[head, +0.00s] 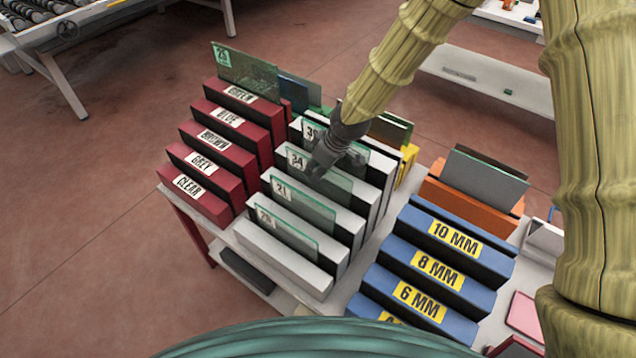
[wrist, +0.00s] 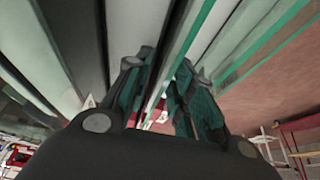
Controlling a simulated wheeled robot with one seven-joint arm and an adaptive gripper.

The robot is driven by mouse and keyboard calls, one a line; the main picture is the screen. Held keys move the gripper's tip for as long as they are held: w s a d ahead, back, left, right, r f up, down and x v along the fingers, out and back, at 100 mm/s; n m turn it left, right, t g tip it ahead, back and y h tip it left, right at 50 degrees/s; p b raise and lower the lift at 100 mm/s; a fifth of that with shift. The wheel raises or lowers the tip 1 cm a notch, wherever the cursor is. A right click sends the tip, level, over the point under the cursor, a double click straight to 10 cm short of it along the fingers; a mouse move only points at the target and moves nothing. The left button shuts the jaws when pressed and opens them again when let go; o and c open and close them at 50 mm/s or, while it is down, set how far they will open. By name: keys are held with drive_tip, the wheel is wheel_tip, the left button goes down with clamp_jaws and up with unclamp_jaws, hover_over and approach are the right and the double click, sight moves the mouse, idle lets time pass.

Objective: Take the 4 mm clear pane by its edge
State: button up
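Several clear panes with green-tinted edges stand in white slotted racks in the head view, among them one labelled 34 (head: 322,178), one labelled 21 (head: 303,206) and one at the front (head: 287,232). No thickness is readable on them, so I cannot tell which is the 4 mm one. My gripper (head: 318,172) is at the upper edge of the pane labelled 34, partly covering it. In the wrist view my gripper (wrist: 168,60) has its fingers apart, with a green glass edge (wrist: 180,58) running between them. Contact with the pads is not clear.
Red racks (head: 205,180) labelled by colour stand left, with a green pane (head: 245,72) at their back. Blue racks (head: 430,275) marked 10, 8 and 6 MM stand right. Neighbouring panes (wrist: 262,50) stand close to my fingers.

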drive_tip(key=c, duration=0.3)
drive_tip(key=shift+w+f, duration=0.1)
clamp_jaws()
